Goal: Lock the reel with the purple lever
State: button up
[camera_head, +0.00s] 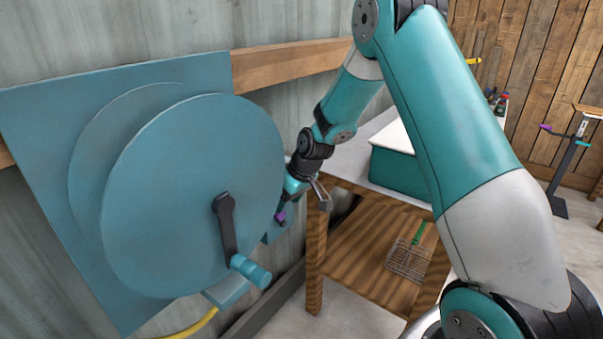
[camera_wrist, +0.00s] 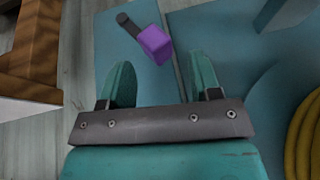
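The blue reel (camera_head: 175,190) is mounted on a blue back plate (camera_head: 40,110) on the wall, with a dark crank and a blue handle on its front. The purple lever (camera_head: 281,217) shows at the reel's right edge, partly hidden by my gripper. In the wrist view the purple lever (camera_wrist: 155,43) has a purple block on a dark stem and lies just beyond the fingertips, nearer the gap's middle. My gripper (camera_wrist: 158,75) is open, its two teal fingers apart with nothing between them. It points at the lever without visibly touching it.
A wooden table (camera_head: 370,240) with a lower shelf stands right of the reel, holding a teal box (camera_head: 395,165). A wire rack (camera_head: 410,260) lies on the shelf. A yellow hose (camera_head: 195,325) runs below the reel. A stand (camera_head: 566,170) is at the far right.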

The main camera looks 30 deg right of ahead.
jog(key=v, duration=1.1)
jog(key=shift+r, duration=0.15)
jog(key=shift+d, duration=0.15)
